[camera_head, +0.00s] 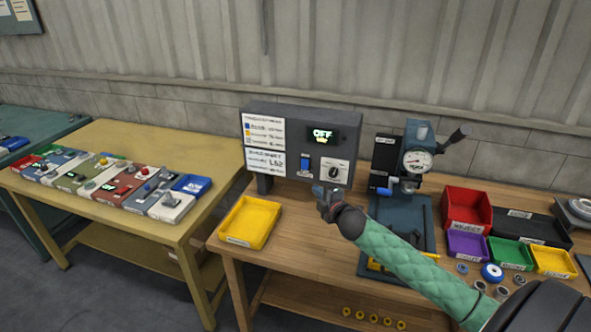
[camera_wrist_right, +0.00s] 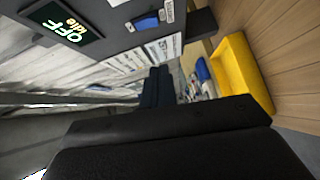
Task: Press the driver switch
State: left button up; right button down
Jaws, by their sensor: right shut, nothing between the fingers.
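A dark grey control box (camera_head: 285,116) stands at the back of the wooden bench. Its display (camera_head: 322,135) reads OFF with a smaller word below; in the wrist view the display (camera_wrist_right: 64,27) reads OFF, idle. A blue switch (camera_head: 305,164) sits below the display, beside a black knob (camera_head: 334,172). The blue switch also shows in the wrist view (camera_wrist_right: 147,23). My right gripper (camera_head: 322,196) is shut and empty, just below and in front of the box, apart from the switch. Its dark fingers (camera_wrist_right: 157,87) show in the wrist view. My left gripper is out of view.
A yellow tray (camera_head: 247,222) lies left of my right gripper. A press with a round gauge (camera_head: 418,160) stands to the right, with red (camera_head: 467,207), purple, green and yellow bins beyond. A second table (camera_head: 140,143) at left holds several switch modules.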

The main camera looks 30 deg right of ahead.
aim_at(302, 169)
jog(key=shift+w+r, duration=0.15)
